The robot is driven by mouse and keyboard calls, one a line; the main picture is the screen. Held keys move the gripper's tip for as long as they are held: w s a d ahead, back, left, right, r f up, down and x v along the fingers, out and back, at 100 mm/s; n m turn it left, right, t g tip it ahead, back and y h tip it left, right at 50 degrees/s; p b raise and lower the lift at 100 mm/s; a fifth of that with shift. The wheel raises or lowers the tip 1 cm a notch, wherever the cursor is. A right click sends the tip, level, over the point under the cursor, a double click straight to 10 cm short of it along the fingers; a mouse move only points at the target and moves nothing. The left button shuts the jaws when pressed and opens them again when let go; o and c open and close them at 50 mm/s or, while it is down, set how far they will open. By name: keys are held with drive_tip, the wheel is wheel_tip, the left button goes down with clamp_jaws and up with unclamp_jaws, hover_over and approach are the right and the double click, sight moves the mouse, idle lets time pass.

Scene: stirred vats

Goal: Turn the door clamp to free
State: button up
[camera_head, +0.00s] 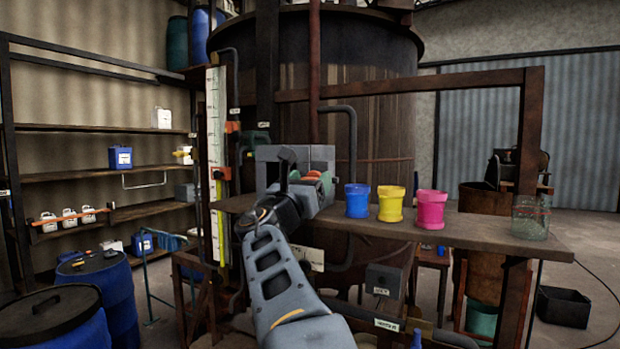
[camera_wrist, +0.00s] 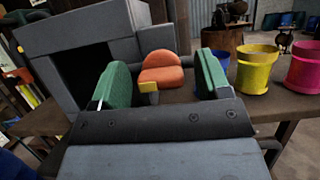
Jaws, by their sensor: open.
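The door clamp (camera_wrist: 160,70) is an orange rounded knob with a small yellow tab facing my side. It is mounted at the right of a grey box (camera_wrist: 150,36) with a dark opening, which stands on the bench and also shows in the head view (camera_head: 268,154). My gripper (camera_wrist: 162,64) is open, with one green-padded finger on each side of the clamp. Both pads look apart from it; contact cannot be told. In the head view my gripper (camera_head: 311,177) is at the box's front, and my wrist hides part of the box and clamp.
Blue (camera_head: 357,202), yellow (camera_head: 391,204) and pink (camera_head: 431,210) cups stand right of the box on the brown bench (camera_head: 470,232). A clear glass vessel (camera_head: 530,217) is at its right end. A large rusty vat (camera_head: 370,120) rises behind.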

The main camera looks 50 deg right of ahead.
drive_tip(key=shift+d, duration=0.1)
drive_tip(key=c, duration=0.9)
drive_tip(key=shift+f+m+b, duration=0.15)
drive_tip(key=shift+m+b, duration=0.2)
drive_tip(key=shift+m, duration=0.05)
drive_tip(key=m+g+b, duration=0.1)
drive_tip(key=m, duration=0.2)
drive_tip(key=shift+w+f+g+b, duration=0.1)
drive_tip(key=shift+g+b, duration=0.3)
drive_tip(key=m+g+b, duration=0.1)
drive_tip(key=m+g, duration=0.1)
drive_tip(key=m, duration=0.1)
drive_tip(key=m+g+b, duration=0.1)
drive_tip(key=m+g, duration=0.1)
drive_tip(key=m, duration=0.2)
drive_tip(key=shift+m+y, duration=0.3)
drive_tip(key=m+g+y, duration=0.1)
drive_tip(key=m, duration=0.2)
drive_tip(key=m+g+y, duration=0.1)
drive_tip(key=m, duration=0.2)
drive_tip(key=shift+r, duration=0.2)
drive_tip(key=shift+m+y+p, duration=0.7)
drive_tip(key=shift+m+y, duration=0.1)
drive_tip(key=shift+m, duration=1.7)
